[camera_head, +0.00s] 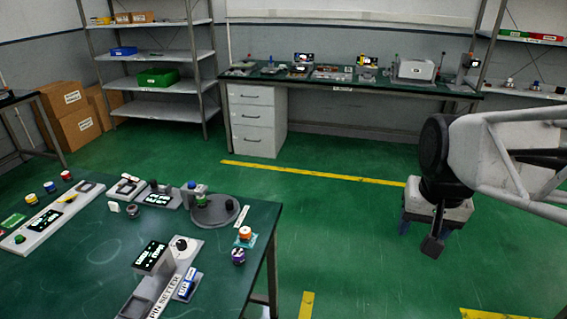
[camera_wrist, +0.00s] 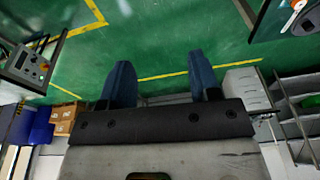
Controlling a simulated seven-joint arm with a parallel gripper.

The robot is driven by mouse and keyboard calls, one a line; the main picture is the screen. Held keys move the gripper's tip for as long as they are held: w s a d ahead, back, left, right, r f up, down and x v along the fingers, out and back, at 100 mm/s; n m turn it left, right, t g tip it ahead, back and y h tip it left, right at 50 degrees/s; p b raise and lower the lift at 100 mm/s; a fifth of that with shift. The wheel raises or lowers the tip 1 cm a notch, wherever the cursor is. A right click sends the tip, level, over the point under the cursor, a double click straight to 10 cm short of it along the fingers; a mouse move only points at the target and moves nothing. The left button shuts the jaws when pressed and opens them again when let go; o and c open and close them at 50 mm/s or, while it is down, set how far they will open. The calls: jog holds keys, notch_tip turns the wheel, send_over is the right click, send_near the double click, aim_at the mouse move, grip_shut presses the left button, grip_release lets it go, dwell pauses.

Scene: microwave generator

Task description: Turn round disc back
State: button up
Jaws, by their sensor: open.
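A grey round disc (camera_head: 213,216) lies on the green-topped table at the left in the head view. A small dark knob (camera_head: 230,205) stands on its right side, and a green piece (camera_head: 201,200) is at its left, beside a grey upright stand (camera_head: 193,187). My gripper (camera_wrist: 160,72) is open in the wrist view, its two blue fingers apart with only floor between them. In the head view my arm is at the right, over the floor, well clear of the table and the disc.
The pin setter station (camera_head: 188,265) stands in front of the disc. An orange-topped piece (camera_head: 245,233) and a purple piece (camera_head: 238,256) sit near the table's right edge. A back bench (camera_head: 345,85) and shelves (camera_head: 160,55) line the wall. Open floor lies between table and arm.

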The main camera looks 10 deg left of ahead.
jog(key=w+a, duration=1.1)
jog(key=w, duration=0.3)
jog(key=m+g, duration=0.2)
send_over(229, 201)
jog(key=f, duration=2.4)
jog(key=shift+d, duration=0.2)
jog(key=shift+a+f, duration=0.1)
jog(key=shift+a, duration=0.1)
jog(key=shift+f, duration=3.9)
